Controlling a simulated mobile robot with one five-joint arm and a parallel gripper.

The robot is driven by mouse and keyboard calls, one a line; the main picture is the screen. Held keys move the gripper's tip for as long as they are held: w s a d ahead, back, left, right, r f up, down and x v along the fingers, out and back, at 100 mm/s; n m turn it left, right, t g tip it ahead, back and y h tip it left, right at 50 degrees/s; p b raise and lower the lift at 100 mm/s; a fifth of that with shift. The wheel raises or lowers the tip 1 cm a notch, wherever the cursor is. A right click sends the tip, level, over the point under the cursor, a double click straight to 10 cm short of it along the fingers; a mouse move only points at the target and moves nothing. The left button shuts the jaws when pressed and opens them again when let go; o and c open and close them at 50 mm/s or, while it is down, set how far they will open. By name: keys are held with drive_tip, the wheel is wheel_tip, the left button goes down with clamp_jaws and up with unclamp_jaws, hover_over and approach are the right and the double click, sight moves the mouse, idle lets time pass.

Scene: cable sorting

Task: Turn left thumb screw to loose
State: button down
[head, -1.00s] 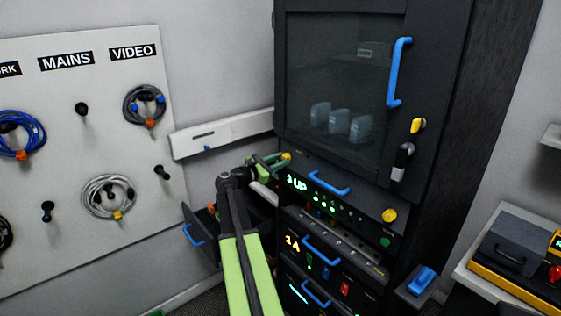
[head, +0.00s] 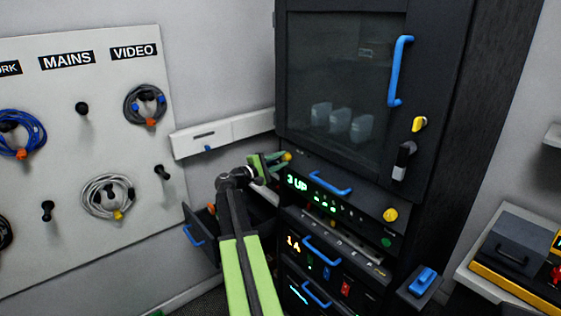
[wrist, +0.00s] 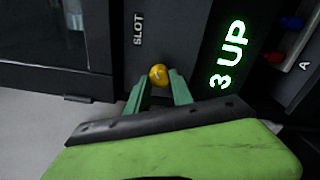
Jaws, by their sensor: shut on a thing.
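The left thumb screw (head: 287,156) is a small yellow knob at the upper left corner of the "3 UP" unit (head: 318,190). In the wrist view the yellow screw (wrist: 158,75) sits between the tips of my two green fingers, beside the word "SLOT". My gripper (head: 276,160) is shut on this screw, coming from the left in the head view. It also shows in the wrist view (wrist: 158,82). The screw's shank and thread are hidden. A second yellow thumb screw (head: 390,214) is at the unit's right end.
A dark cabinet door with a blue handle (head: 400,70) stands just above the unit. More units with blue handles (head: 321,250) lie beneath. A cable board (head: 85,150) hangs on the left wall.

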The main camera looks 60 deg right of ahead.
drive_tip(key=m, duration=0.6)
drive_tip(key=shift+s+m+g, duration=0.1)
drive_tip(key=shift+m+g, duration=0.2)
drive_tip(key=shift+m, duration=0.1)
idle(0.3)
drive_tip(key=c, duration=1.1)
unclamp_jaws()
drive_tip(key=v, duration=1.7)
drive_tip(key=shift+a+r+b, duration=0.1)
drive_tip(key=shift+a+b, duration=0.1)
drive_tip(key=shift+b, duration=0.15)
